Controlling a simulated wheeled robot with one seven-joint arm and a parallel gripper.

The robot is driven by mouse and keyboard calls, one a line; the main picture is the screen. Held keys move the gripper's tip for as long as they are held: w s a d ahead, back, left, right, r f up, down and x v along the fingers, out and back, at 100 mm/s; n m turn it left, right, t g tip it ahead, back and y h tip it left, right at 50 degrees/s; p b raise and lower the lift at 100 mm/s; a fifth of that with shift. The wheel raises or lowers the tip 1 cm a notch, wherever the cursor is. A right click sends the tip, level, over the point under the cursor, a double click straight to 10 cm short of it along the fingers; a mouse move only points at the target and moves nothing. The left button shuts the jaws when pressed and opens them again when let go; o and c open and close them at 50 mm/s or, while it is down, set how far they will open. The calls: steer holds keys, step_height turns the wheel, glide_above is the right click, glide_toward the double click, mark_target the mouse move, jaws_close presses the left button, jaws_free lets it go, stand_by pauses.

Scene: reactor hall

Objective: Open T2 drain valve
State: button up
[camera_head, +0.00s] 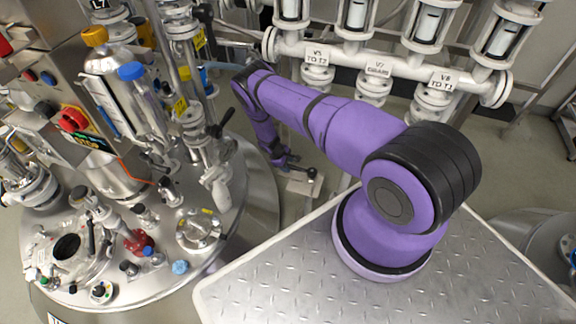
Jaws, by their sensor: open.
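My purple arm reaches from the lower right to the upper left and then bends down behind the steel reactor vessel's edge. My gripper (290,163) is small in the picture, low beside the vessel, and it is open. A dark lever with a round black knob (311,172) shows right at the gripper's right side, above a pale plate (303,187). It may be the drain valve's handle, but no T2 label is readable on it. I cannot tell whether the jaws touch the lever. The valve body is mostly hidden.
The steel vessel (225,232) with many fittings fills the left. White pipework (345,58) with tags reading V5 TO T2, V7 and V8 TO T1 runs behind my arm. My tread-plate deck is at the lower right. Grey floor (515,165) shows at the right.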

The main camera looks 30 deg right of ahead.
steer(key=shift+s+d+f, duration=0.1)
steer(key=shift+d+f, duration=0.05)
steer(key=shift+f, duration=0.2)
jaws_close()
